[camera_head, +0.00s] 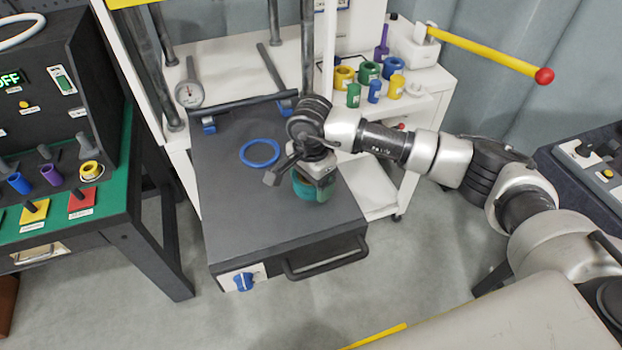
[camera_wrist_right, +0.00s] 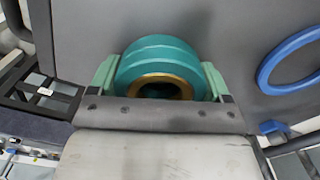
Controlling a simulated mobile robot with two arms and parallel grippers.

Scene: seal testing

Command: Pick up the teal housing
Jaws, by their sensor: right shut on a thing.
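The teal housing (camera_head: 312,190) is a short, round ring at the front right of the dark grey drawer top. In the right wrist view the housing (camera_wrist_right: 158,62) sits between the two fingers and shows a brass-coloured inner ring. My right gripper (camera_head: 318,176) reaches over it from above and is shut on it; its fingers (camera_wrist_right: 160,85) press on both sides of the ring. The gripper hides the upper part of the housing in the head view. I cannot tell whether the housing touches the surface. My left gripper is not in view.
A blue ring (camera_head: 260,153) lies on the dark surface (camera_head: 235,205) left of the housing. A black handle (camera_head: 325,262) and a blue knob (camera_head: 243,281) are on its front. A white cart (camera_head: 425,90) with coloured parts stands behind right. A green-topped bench (camera_head: 100,205) is at left.

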